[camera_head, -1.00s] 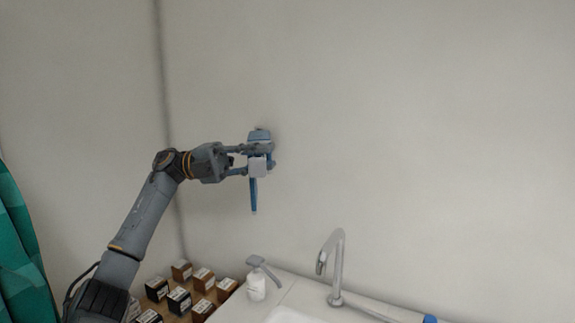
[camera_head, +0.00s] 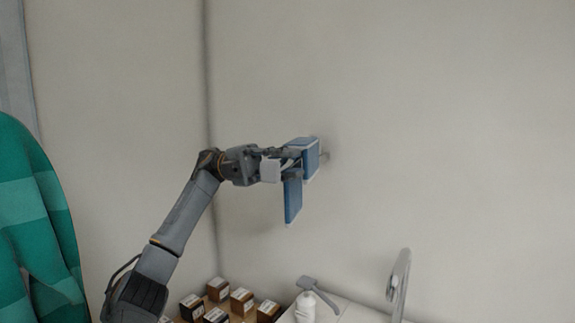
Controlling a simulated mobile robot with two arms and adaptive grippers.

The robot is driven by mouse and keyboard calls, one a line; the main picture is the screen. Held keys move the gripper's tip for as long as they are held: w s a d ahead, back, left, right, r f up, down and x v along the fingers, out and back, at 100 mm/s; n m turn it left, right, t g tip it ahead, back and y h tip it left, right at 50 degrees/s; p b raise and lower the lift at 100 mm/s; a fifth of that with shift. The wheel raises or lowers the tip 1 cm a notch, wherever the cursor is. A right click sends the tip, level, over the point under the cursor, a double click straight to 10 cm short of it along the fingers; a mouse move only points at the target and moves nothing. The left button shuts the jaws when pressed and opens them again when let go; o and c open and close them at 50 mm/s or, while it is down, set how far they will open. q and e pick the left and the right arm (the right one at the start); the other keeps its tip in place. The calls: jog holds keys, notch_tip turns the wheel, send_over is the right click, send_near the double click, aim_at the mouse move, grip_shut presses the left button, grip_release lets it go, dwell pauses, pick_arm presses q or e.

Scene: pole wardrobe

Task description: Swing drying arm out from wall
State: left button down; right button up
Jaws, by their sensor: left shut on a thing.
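The drying arm (camera_head: 293,200) is the blue, flat piece with pale edges at the wall. Its upper part (camera_head: 311,158) reaches to a small mount (camera_head: 325,155) on the wall. Its lower part hangs down below my fingers. My left gripper (camera_head: 291,164) comes in from the left and is shut on the drying arm. The fingers hide part of it. A white block (camera_head: 270,171) shows at the fingers; I cannot tell what it belongs to. My right gripper is not in view.
A green checked cloth (camera_head: 38,225) hangs at the left. The wall right of the drying arm is bare.

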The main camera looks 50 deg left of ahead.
pick_arm(q)
jog(key=c, duration=1.2)
grip_release()
jog(key=shift+s+a, duration=0.1)
jog(key=shift+a, duration=0.1)
jog(key=v, duration=0.7)
jog(key=shift+a, duration=0.3)
jog(key=shift+s+f, duration=0.1)
jog(key=shift+s, duration=0.05)
